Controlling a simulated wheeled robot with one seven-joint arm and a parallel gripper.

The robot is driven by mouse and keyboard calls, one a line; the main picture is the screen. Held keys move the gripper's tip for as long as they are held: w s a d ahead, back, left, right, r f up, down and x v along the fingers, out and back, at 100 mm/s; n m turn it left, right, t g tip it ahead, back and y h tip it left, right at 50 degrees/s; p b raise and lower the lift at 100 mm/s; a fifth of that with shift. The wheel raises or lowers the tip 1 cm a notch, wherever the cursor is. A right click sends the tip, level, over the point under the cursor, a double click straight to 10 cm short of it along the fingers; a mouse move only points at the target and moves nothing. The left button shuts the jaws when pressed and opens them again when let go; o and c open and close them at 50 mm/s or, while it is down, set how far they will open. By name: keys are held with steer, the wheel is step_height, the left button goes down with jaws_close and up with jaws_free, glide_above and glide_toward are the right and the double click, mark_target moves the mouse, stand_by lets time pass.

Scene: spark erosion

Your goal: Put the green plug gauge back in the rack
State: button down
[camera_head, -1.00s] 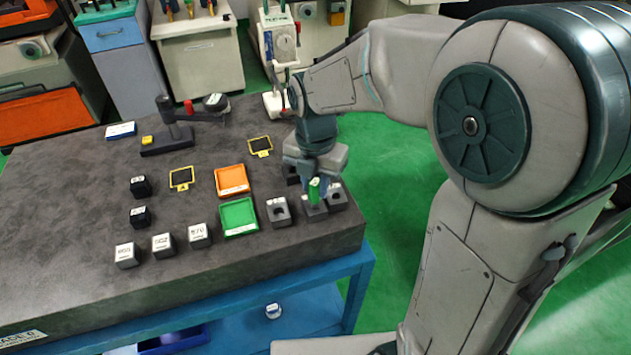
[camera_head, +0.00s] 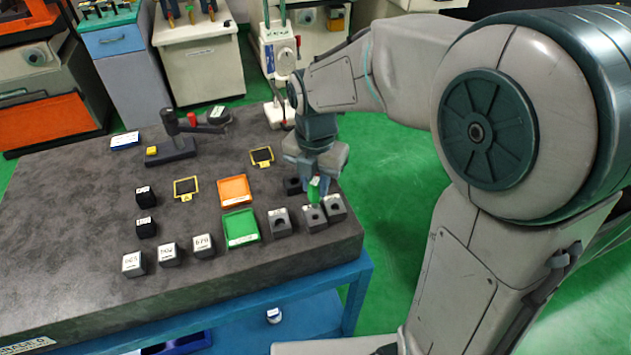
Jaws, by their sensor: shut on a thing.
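The green plug gauge (camera_head: 314,190) is held upright between the fingers of my gripper (camera_head: 315,178), near the right end of the dark stone table. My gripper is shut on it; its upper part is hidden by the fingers. Just below it is a grey rack block with a hole (camera_head: 314,220). The gauge's lower end appears just above or behind that hole; I cannot tell the exact gap. Other rack blocks stand close by: one to the left (camera_head: 281,224), one to the right (camera_head: 336,208), and a darker one behind (camera_head: 293,186).
A green tray (camera_head: 241,229) and an orange tray (camera_head: 234,191) lie left of the rack. Several labelled cubes (camera_head: 168,254) stand further left. A dark stand (camera_head: 170,148) is at the back. The stone table's (camera_head: 80,235) right edge is close to the rack.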

steer(key=shift+r, duration=0.5)
